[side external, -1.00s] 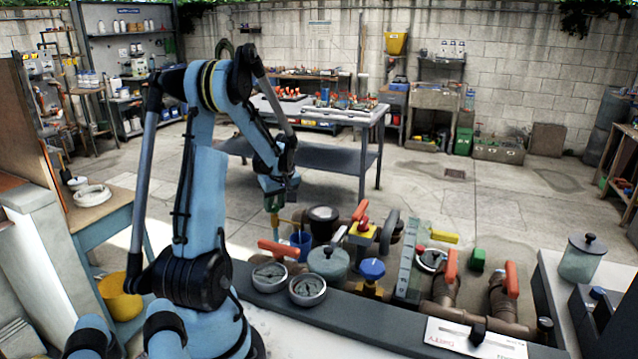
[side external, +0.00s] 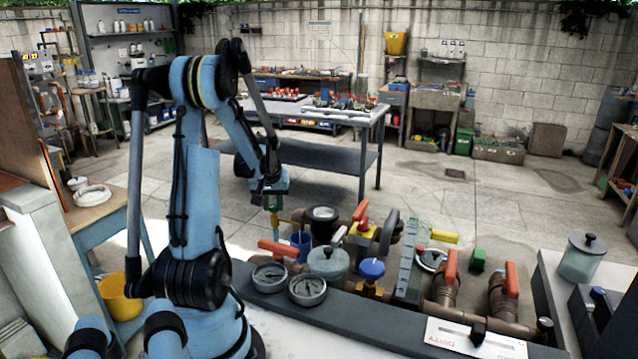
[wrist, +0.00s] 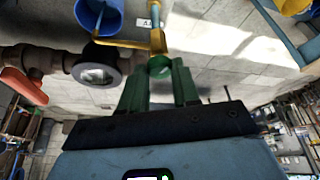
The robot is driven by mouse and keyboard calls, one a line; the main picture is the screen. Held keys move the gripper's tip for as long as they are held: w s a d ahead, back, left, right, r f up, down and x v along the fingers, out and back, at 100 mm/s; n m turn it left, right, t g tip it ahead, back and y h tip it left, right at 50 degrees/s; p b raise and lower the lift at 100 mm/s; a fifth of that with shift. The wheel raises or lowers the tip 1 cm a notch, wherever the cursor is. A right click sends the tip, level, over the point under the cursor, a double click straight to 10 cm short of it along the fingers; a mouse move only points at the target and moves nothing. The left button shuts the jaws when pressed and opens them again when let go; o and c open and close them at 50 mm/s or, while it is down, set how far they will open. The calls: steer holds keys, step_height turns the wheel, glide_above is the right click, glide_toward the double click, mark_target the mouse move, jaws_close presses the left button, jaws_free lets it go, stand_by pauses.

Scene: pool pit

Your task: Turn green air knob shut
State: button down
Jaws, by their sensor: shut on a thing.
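The green air knob (wrist: 160,67) sits at the end of a brass fitting (wrist: 154,30) in the wrist view. My gripper (wrist: 160,82) is shut on the knob, with its two green fingers on either side of it. In the side external view my gripper (side external: 273,203) points down at the brass fitting, left of the dark round cap. The knob itself is hard to make out there, because the fingers have a similar green colour.
A blue cup (side external: 301,243) stands close beside the brass pipe. A dark round cap (side external: 322,214), an orange-handled valve (side external: 279,249) and two gauges (side external: 307,289) crowd the front bench. A yellow bucket (side external: 120,297) is at left. Open floor lies behind the pipes.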

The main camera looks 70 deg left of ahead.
stand_by(0.3)
steer(key=c, duration=0.8)
jaws_free()
steer(key=shift+c, duration=0.2)
steer(key=shift+r, duration=0.1)
steer(key=v, duration=1.2)
steer(key=shift+d, duration=0.15)
steer(key=shift+s, duration=0.1)
